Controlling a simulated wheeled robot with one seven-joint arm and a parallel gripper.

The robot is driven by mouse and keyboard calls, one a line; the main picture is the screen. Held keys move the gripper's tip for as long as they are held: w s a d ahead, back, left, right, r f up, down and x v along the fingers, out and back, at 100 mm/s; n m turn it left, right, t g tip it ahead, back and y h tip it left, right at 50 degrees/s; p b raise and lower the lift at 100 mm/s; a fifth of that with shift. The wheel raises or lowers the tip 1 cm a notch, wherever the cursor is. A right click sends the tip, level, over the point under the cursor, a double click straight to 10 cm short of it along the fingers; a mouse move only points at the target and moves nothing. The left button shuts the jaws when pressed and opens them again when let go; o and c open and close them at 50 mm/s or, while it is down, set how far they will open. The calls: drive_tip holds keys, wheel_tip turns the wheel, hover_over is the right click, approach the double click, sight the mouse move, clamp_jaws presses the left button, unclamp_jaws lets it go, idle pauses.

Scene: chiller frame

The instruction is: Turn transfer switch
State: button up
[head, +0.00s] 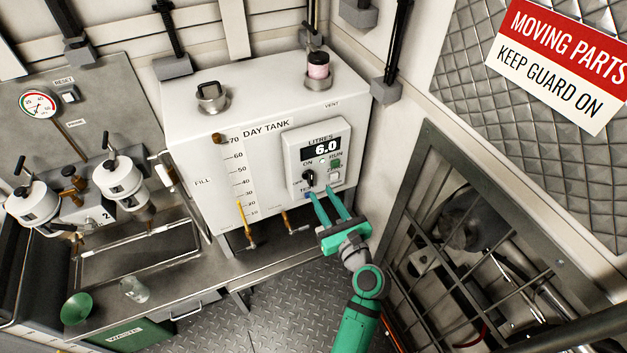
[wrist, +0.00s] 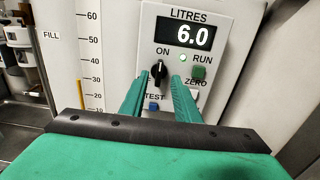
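The transfer switch is a black rotary knob (wrist: 158,71) on the control panel (head: 294,164) of the white day tank. In the wrist view the knob points roughly upright, just below the ON label. The display (wrist: 191,34) reads 6.0, and a small lamp (wrist: 183,58) beside ON looks lit. My gripper (head: 328,192) is open in front of the panel's lower part, its teal fingers spread apart with nothing between them.
A green RUN button (wrist: 199,73), a white ZERO button (wrist: 194,95) and a blue TEST button (wrist: 154,106) sit close around the fingers. Brass taps (head: 290,225) stick out below the tank. A grille guard (head: 460,262) stands to the right. The floor (head: 290,300) is clear.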

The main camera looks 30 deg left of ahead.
sight(311, 178)
drive_tip(key=x, duration=0.7)
drive_tip(key=shift+w+a, duration=0.1)
drive_tip(key=shift+w, duration=0.1)
drive_tip(key=shift+s+a, duration=0.1)
drive_tip(key=shift+a, duration=0.1)
clamp_jaws()
